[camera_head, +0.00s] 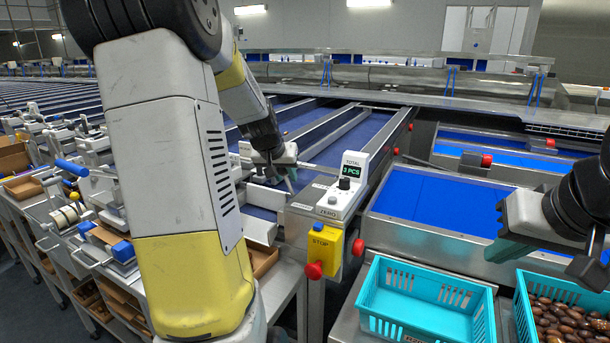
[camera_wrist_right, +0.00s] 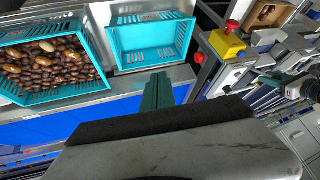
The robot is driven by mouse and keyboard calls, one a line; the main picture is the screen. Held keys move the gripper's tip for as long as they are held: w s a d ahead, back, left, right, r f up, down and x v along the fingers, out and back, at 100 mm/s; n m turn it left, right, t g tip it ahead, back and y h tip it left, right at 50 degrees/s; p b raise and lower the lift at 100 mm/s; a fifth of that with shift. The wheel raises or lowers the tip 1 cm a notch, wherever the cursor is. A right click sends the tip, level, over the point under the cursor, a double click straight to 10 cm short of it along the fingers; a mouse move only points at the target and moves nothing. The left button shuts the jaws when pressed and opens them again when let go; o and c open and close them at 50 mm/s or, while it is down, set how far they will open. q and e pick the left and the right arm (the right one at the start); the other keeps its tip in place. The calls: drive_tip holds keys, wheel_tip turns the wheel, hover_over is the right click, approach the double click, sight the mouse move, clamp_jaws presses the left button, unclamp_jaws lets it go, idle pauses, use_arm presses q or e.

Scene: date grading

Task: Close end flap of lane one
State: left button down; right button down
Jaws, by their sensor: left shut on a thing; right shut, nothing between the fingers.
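My left gripper (camera_head: 287,176) is at the near end of a blue-belted lane (camera_head: 262,196), left of the counter box. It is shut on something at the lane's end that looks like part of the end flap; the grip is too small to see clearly. A pale flap-like plate (camera_head: 259,229) stands at the lane mouth below it, partly hidden by my left arm. I cannot tell how far the flap is closed. My right gripper (camera_head: 508,248) is shut and empty above the right-hand belt edge; its green fingers show in the right wrist view (camera_wrist_right: 157,95).
A counter box reading "3 PCS" (camera_head: 346,184) and a yellow stop box (camera_head: 325,247) with a red button stand right of the lane end. An empty turquoise crate (camera_head: 425,283) and a crate of dates (camera_head: 523,309) sit at the front right. The blue belt (camera_head: 440,205) is clear.

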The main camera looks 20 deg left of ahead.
use_arm(q)
drive_tip(key=shift+a+r, duration=0.1)
drive_tip(key=shift+a, duration=0.05)
use_arm(e)
drive_tip(key=w+a+r+n+g+y, duration=0.2)
drive_tip(key=w+a, duration=0.6)
drive_tip(key=w, duration=0.1)
drive_tip(key=w+a+r+n+g+y, duration=0.2)
drive_tip(key=w+a, duration=0.6)
drive_tip(key=a, duration=0.1)
drive_tip(key=w+a+f+n+g+y, duration=0.3)
drive_tip(key=w+a+g+y, duration=0.45)
drive_tip(key=w+a, duration=1)
use_arm(q)
drive_tip(key=shift+w+r, duration=0.1)
use_arm(e)
drive_tip(key=s+a+f+t+y, duration=0.1)
drive_tip(key=s+a+f+y, duration=0.1)
drive_tip(key=s+a, duration=0.3)
drive_tip(key=shift+s+a+f+t, duration=0.3)
drive_tip(key=shift+a+f, duration=0.55)
drive_tip(key=shift+a, duration=1.15)
